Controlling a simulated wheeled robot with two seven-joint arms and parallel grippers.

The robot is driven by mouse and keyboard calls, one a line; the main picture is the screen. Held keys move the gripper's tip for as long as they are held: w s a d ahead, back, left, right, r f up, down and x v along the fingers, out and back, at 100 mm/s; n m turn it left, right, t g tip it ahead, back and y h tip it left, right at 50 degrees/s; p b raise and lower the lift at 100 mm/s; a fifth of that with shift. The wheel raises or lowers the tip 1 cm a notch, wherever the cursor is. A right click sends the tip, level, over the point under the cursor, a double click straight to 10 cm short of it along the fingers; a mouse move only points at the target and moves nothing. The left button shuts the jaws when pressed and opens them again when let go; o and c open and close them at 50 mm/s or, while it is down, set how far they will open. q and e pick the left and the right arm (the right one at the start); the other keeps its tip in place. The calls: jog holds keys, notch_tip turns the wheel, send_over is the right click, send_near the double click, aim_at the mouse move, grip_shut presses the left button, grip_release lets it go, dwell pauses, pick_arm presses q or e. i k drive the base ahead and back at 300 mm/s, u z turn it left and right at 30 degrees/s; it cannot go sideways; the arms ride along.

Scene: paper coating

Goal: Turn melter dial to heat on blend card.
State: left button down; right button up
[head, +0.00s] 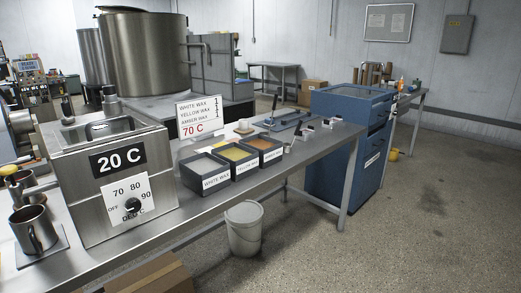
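The melter (105,160) is a steel box at the left of the bench. Its black display (118,160) reads 20 C. Its round black dial (132,205) sits on a white plate (116,208) marked OFF, 70, 80 and 90; I cannot tell for sure where the dial points. The blend card (200,118) stands behind the wax trays and lists white, yellow and amber wax, with 70 C in red. The small numbers beside the waxes are hard to read. Neither of my grippers is in view.
Three dark trays hold white wax (205,167), yellow wax (236,153) and amber wax (264,144). A steel jug (35,229) stands left of the melter. A white bucket (244,228) and a cardboard box (150,275) are below the bench. A blue cabinet (340,160) stands at its far end.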

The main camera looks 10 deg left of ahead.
aim_at(132, 205)
jog(key=u, duration=0.5)
jog(key=i, duration=0.6)
jog(key=z, duration=1.1)
jog(key=k, duration=1.05)
jog(key=u, duration=1.8)
jog(key=i, duration=0.5)
